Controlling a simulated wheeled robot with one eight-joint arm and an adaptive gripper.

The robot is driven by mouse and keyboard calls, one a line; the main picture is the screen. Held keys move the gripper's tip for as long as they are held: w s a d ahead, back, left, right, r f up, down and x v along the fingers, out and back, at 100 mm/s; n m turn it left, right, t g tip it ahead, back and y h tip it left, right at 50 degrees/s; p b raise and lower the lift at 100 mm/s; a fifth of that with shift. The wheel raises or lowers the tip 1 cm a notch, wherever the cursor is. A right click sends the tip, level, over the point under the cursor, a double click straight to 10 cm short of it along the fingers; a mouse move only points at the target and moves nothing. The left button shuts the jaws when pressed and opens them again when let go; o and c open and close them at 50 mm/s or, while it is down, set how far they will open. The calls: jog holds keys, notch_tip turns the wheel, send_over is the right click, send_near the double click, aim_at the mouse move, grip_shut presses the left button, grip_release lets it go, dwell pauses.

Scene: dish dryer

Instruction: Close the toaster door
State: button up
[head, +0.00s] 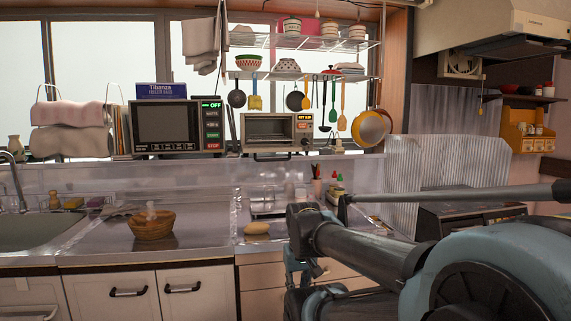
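The toaster (270,128) is a small pale oven on the raised back shelf, right of the microwave. Its interior shows. Its door (278,156) seems to be folded down at the front, with a dark handle along its near edge. My gripper (300,272) hangs below the end of my arm, in front of the lower cabinets, below and nearer than the toaster. It is small and partly hidden by my arm, and its fingers cannot be made out. It is clear of the toaster door.
The microwave (168,127) stands left of the toaster. A basket (152,224), a potato-like item (257,228) and bottles (339,182) stand on the counter. A sink (38,230) is at left.

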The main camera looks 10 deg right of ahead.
jog(key=shift+d, duration=0.15)
jog(key=w+a+r+m+t+y, duration=0.1)
jog(key=w+a+r+t+y, duration=0.1)
jog(key=w+r, duration=0.2)
jog(key=w+a+r+m+t+y, duration=0.1)
jog(key=w+r, duration=0.4)
jog(key=w, duration=0.5)
jog(key=w+a+r+m+t+y, duration=0.2)
jog(key=w+a+r+t+y, duration=0.1)
jog(key=w, duration=0.4)
jog(key=shift+w+a+r+y, duration=0.2)
jog(key=shift+a+r+y, duration=0.15)
jog(key=shift+a+y, duration=0.2)
jog(key=shift+w+a+r+y, duration=0.15)
jog(key=shift+a+r+y, duration=0.15)
jog(key=shift+a+y, duration=0.2)
jog(key=w+d+r+m+t+y, duration=0.1)
jog(key=w+d+r+m+t, duration=0.45)
jog(key=w, duration=0.55)
jog(key=m+t+h, duration=0.1)
jog(key=m+t, duration=0.2)
jog(key=t, duration=0.2)
send_near(273, 160)
jog(key=shift+h, duration=0.35)
jog(key=x, duration=1)
jog(key=shift+w+a, duration=0.1)
jog(key=shift+w, duration=0.3)
